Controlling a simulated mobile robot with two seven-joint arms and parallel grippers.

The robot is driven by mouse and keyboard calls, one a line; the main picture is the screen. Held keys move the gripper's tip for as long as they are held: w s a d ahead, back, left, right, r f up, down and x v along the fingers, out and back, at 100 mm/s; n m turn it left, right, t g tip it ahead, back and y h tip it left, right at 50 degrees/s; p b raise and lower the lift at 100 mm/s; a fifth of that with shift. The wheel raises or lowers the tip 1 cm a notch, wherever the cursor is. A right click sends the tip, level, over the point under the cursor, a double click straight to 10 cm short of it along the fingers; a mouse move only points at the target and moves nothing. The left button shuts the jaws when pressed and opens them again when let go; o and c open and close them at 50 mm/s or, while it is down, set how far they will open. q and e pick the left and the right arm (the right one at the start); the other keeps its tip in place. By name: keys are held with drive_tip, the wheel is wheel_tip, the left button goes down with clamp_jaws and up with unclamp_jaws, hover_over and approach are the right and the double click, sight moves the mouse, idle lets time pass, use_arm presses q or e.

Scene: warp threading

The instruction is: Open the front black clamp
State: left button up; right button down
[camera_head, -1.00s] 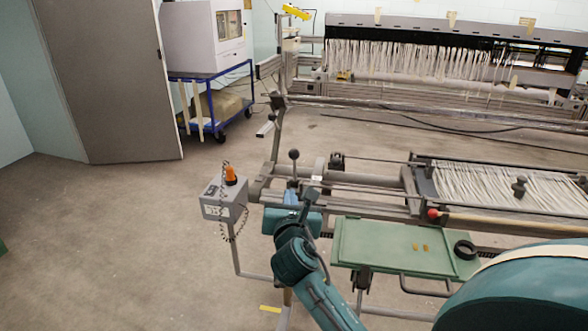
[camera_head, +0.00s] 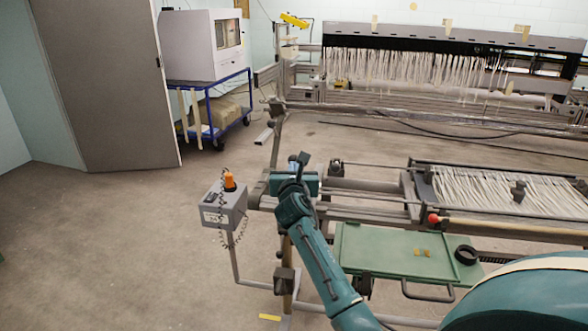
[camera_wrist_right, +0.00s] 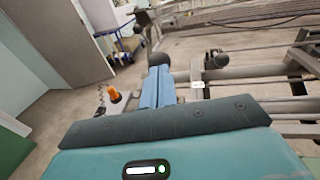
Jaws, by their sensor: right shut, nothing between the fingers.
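My right gripper (camera_head: 294,166) is over the near left end of the loom's front rails. In the right wrist view its two blue fingers (camera_wrist_right: 157,88) are together, with nothing between them. A round black knob (camera_wrist_right: 159,59) stands right at the fingertips; I cannot tell whether they touch it. My left gripper is not in view.
A grey control box (camera_head: 225,205) with an orange button and coiled cable stands left of the gripper. A green tray (camera_head: 385,250) with a black ring (camera_head: 466,255) lies to the right. White warp threads (camera_head: 480,190) stretch behind it. The floor at left is clear.

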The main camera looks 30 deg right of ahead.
sight(296, 157)
drive_tip(key=shift+w+d, duration=0.2)
drive_tip(key=shift+w, duration=0.1)
drive_tip(key=w+d+r+p, duration=0.1)
drive_tip(key=p, duration=0.2)
drive_tip(key=shift+w+d+r+p, duration=0.3)
drive_tip(key=shift+w+d+r, duration=0.05)
drive_tip(key=shift+d, duration=0.05)
drive_tip(key=shift+w+d, duration=0.35)
drive_tip(key=shift+d, duration=0.05)
use_arm(q)
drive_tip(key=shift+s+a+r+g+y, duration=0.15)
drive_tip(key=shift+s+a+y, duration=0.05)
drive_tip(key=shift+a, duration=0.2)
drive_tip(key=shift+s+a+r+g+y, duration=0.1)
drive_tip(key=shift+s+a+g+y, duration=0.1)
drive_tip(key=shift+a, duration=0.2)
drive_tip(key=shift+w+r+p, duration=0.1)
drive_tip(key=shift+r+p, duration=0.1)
drive_tip(key=shift+p, duration=0.1)
